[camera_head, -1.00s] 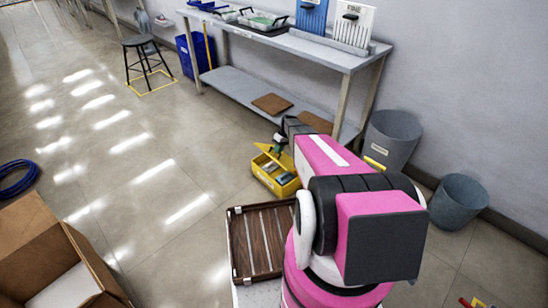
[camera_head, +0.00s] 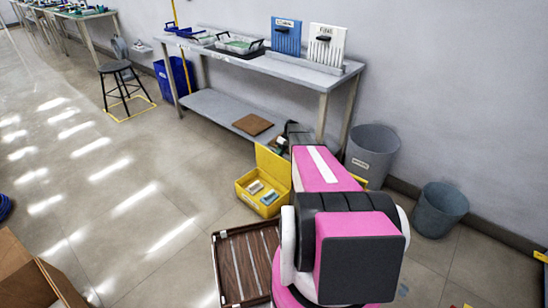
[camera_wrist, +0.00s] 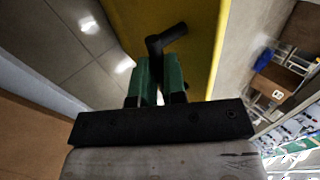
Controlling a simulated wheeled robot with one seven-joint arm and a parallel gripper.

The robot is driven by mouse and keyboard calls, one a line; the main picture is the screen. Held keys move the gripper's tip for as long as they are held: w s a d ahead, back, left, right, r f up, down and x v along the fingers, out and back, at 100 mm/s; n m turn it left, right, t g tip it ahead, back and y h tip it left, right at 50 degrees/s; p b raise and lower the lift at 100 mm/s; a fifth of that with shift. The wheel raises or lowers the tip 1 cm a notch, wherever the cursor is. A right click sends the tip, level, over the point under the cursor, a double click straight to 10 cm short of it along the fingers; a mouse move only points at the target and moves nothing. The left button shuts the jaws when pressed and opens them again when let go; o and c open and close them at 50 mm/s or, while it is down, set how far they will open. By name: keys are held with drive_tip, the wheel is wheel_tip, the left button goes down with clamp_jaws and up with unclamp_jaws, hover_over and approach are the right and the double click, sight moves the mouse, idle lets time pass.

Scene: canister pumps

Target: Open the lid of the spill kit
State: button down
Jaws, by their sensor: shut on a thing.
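The spill kit (camera_head: 246,203) is a yellow box on the floor below the bench, with several small items visible inside. Its yellow lid (camera_head: 272,167) stands raised, close to upright, on the side toward my arm. In the wrist view the lid (camera_wrist: 206,45) fills the top middle, with a black bent handle (camera_wrist: 165,39) on it. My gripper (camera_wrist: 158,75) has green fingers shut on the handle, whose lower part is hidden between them. In the head view my arm partly hides the kit's right side.
A metal bench (camera_head: 262,63) with a lower shelf stands behind the kit. Grey bins (camera_head: 371,153) (camera_head: 440,208) stand to the right by the wall. A brown slatted tray (camera_head: 243,262) is in front, and a cardboard box (camera_head: 30,275) at lower left. Floor left of the kit is clear.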

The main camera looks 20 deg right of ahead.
drive_tip(key=shift+w+d+f, duration=0.35)
drive_tip(key=shift+d+f, duration=0.05)
drive_tip(key=shift+d, duration=0.25)
drive_tip(key=shift+w+d+f, duration=0.35)
drive_tip(key=shift+d+f, duration=0.05)
drive_tip(key=shift+d, duration=0.25)
drive_tip(key=c, duration=1.2)
unclamp_jaws()
drive_tip(key=shift+o, duration=0.2)
drive_tip(key=shift+r, duration=0.1)
drive_tip(key=v, duration=1)
drive_tip(key=shift+w+d+r, duration=0.15)
drive_tip(key=shift+d+r, duration=0.05)
drive_tip(key=shift+r, duration=0.05)
